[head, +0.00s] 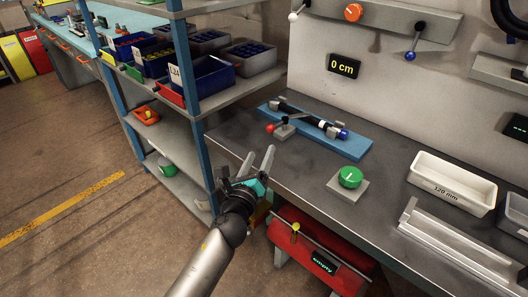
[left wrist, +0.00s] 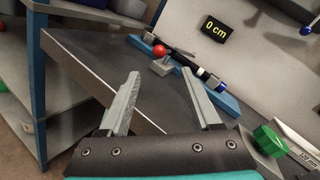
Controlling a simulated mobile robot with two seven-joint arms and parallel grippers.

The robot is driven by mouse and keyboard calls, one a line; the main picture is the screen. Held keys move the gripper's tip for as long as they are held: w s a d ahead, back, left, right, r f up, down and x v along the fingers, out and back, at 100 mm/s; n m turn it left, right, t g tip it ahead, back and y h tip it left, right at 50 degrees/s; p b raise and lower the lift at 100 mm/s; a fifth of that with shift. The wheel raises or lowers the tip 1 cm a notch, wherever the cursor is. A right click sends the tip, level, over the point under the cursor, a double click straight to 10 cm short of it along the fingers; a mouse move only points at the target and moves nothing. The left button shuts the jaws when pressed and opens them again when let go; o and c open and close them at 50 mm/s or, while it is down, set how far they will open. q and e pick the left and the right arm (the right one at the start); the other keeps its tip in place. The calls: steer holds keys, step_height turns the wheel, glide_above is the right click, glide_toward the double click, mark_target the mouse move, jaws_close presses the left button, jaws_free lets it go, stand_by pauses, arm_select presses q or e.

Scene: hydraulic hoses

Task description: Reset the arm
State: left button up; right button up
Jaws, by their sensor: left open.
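My left gripper (head: 259,162) is open and empty, held in the air at the left front edge of the workbench. In the left wrist view its two fingers (left wrist: 163,103) stand well apart with nothing between them. A black hose (head: 308,119) lies on a blue board (head: 345,144) on the bench, beyond the gripper. My right gripper does not show in either view.
A green knob (head: 350,177) on a grey base and a white bin (head: 455,182) stand on the bench to the right. A shelf post (head: 205,160) and shelves with blue bins are close on the left. A red tank (head: 310,250) is below the bench edge.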

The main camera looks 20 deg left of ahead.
arm_select(q)
steer(key=s+a+f+n+g+y, duration=0.2)
steer(key=s+f+n+g, duration=0.15)
steer(key=s+n, duration=0.35)
steer(key=s+a+f+n+g+y, duration=0.1)
steer(key=s+a+f+n+g, duration=0.25)
steer(key=s+n, duration=0.45)
steer(key=s+d+f+n+g+h, duration=0.1)
steer(key=s+d+n+g+h, duration=0.1)
steer(key=s+d+n+g, duration=0.35)
steer(key=s+d+f+n+g+h, duration=0.25)
steer(key=s+n, duration=0.35)
steer(key=s, duration=0.4)
step_height(320, 180, down, 22)
steer(key=s, duration=0.2)
steer(key=s+a+f+g, duration=0.1)
steer(key=s+a+f, duration=0.1)
steer(key=s+f, duration=1.1)
steer(key=shift+s+a+g, duration=0.15)
steer(key=shift+s+g, duration=0.25)
steer(key=shift+s, duration=0.6)
